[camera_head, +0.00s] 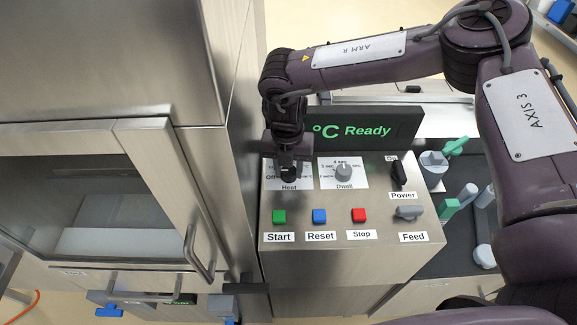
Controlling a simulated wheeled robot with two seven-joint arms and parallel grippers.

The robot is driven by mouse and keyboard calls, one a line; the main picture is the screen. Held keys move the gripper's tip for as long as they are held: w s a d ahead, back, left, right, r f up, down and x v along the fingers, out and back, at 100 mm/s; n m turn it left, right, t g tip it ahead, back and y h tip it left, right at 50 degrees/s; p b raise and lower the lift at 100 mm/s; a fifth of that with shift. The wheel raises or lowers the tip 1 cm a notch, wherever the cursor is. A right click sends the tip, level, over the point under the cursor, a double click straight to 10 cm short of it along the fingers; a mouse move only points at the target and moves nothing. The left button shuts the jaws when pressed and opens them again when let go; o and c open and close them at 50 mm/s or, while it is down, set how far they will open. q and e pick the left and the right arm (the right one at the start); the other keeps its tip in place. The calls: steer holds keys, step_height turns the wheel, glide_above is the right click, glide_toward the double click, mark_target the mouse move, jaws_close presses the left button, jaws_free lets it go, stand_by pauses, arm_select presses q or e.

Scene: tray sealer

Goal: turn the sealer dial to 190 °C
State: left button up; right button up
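The sealer's control panel (300,202) has a black Heat dial (289,174) at its upper left, labelled "Heat", with "Off" visible on its scale. My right gripper (289,167) is pointed down over the Heat dial. Its fingers hide much of the dial and scale, so I cannot see the dial setting or whether the fingers are closed on it. The display (368,132) behind reads "°C Ready" in green; its left part is hidden by my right arm. My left gripper is not in view.
Beside Heat is the grey Dwell dial (344,172). Power (398,174) and Feed (408,213) switches are at the right. Green Start (279,216), blue Reset (320,216) and red Stop (358,215) buttons sit in front. A steel cabinet (185,170) stands close at left.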

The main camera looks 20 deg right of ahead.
steer(key=shift+c, duration=1.1)
